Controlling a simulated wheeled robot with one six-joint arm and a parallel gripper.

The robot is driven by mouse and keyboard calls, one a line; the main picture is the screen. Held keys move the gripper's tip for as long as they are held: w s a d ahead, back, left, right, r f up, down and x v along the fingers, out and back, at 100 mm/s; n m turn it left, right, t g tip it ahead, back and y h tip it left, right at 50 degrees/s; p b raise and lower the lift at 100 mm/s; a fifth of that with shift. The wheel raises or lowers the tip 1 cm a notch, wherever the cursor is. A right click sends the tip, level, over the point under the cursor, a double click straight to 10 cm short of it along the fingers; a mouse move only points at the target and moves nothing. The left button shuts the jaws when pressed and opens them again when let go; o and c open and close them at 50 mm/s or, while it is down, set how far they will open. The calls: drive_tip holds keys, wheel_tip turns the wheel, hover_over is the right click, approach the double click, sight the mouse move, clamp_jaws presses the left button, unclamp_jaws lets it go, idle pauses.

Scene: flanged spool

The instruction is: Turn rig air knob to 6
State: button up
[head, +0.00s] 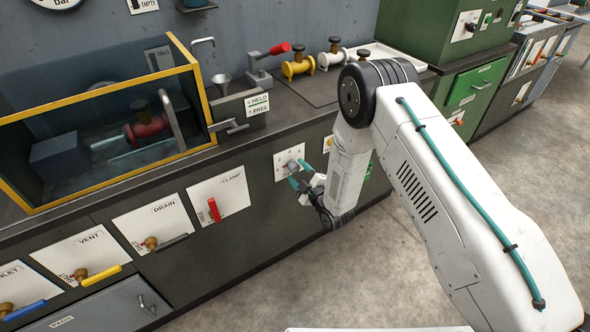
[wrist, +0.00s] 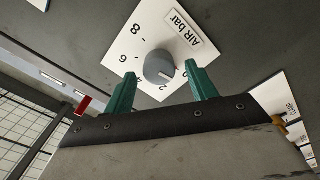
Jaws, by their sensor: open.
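The rig air knob (wrist: 159,67) is a round grey knob on a white plate (wrist: 124,42) labelled "AIR bar" in the wrist view. The numbers 8, 6 and 2 are readable around it; my fingers hide part of the scale. A pale mark on the knob points to the lower right in that view, between the 2 and my right finger. In the head view the knob (head: 292,166) is on the dark cabinet front. My gripper (wrist: 161,72) is open, its two green fingers either side of the knob with gaps visible. It also shows in the head view (head: 298,174).
A white clamp plate with a red lever (head: 214,210) is left of the knob, then drain (head: 151,243) and vent (head: 97,275) levers. A yellow-framed glass box (head: 196,95) stands on the counter above. The floor (head: 330,270) in front is clear.

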drive_tip(key=shift+x, duration=1.15)
drive_tip(key=shift+c, duration=0.4)
drive_tip(key=c, duration=0.9)
